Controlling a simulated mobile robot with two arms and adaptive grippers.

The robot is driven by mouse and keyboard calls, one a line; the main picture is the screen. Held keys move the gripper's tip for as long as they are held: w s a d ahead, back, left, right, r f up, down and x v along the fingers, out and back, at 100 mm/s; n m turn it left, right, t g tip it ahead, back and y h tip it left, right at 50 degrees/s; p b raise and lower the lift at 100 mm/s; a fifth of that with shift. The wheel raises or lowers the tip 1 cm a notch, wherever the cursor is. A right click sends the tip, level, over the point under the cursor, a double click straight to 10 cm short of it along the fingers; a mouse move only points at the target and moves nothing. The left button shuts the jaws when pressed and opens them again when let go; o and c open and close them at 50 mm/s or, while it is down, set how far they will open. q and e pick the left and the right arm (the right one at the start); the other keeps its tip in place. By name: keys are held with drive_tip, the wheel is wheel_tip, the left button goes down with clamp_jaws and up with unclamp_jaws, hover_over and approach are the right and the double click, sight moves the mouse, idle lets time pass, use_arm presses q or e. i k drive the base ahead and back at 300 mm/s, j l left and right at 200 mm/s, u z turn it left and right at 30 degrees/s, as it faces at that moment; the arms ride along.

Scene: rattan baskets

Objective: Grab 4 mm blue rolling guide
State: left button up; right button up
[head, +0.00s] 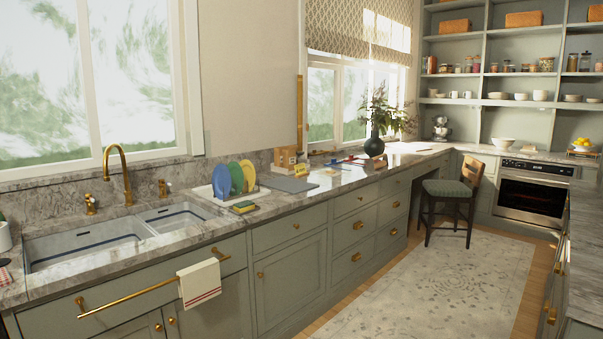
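A blue disc (221,182) stands on edge in a white rack (205,191) on the marble counter, to the right of the sink. A green disc (236,178) and a yellow disc (249,175) stand beside it. A small blue item (335,162) lies further along the counter, near something red. It is too small to tell what it is. I cannot tell which blue thing is the 4 mm rolling guide, as no marking is legible. Neither of my grippers is in view.
A green and yellow sponge-like item (242,207), a grey board (290,184) and a dark vase (374,145) are on the counter (312,195). A double sink (85,243) is at left. A chair (452,200) stands beyond. The rug (430,285) is clear.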

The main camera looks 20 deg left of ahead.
sight(334, 161)
drive_tip(key=i, duration=3.55)
drive_tip(key=i+l+u, duration=0.15)
drive_tip(key=i, duration=1.2)
drive_tip(key=u, duration=0.05)
